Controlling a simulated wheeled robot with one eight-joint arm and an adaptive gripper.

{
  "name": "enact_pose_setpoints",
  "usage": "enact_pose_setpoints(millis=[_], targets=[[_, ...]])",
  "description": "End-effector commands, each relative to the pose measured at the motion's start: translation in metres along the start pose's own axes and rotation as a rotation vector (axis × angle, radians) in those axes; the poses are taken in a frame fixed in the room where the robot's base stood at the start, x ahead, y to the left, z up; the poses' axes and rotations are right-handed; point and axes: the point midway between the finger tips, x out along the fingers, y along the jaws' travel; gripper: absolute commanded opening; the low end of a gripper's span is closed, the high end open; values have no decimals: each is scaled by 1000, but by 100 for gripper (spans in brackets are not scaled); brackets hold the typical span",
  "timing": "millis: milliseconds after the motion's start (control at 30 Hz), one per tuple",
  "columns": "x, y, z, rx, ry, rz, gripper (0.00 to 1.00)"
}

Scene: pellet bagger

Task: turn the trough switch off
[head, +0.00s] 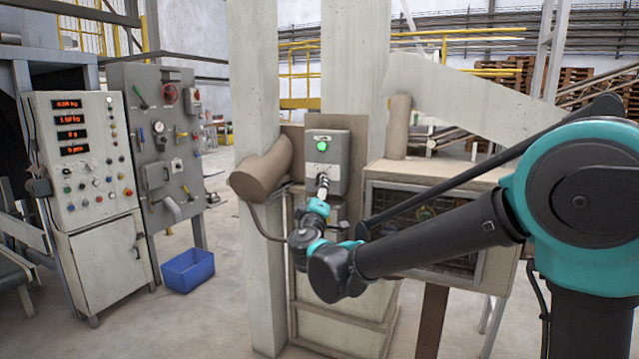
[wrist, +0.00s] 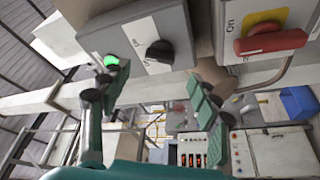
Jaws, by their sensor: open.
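A grey switch box (head: 340,155) with a lit green lamp (head: 322,146) is fixed to the pillar in the head view. The box (wrist: 185,30) shows large in the wrist view, with the green lamp (wrist: 111,60) and a black rotary knob (wrist: 160,52) on a pale label plate. Which label the knob points to is too small to read. My gripper (head: 322,184) is in front of the lower part of the box and hides the knob in the head view. In the wrist view my gripper (wrist: 152,82) is open and empty, its fingers apart, and no clear contact with the knob shows.
A second box with a red rotary handle (wrist: 270,42) on a yellow plate sits beside the switch box in the wrist view. A brown duct (head: 262,168) juts out left of it. A mesh-fronted cabinet (head: 425,205) stands right. Control panels (head: 85,140) and a blue bin (head: 188,269) are at left.

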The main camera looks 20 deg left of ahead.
Motion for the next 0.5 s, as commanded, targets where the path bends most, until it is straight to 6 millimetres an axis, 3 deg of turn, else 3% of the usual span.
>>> enact_pose_setpoints(millis=[200, 500], targets=[[42, 0, 1, -1, -3, 1, 62], [71, 0, 0, 0, -1, 0, 62]])
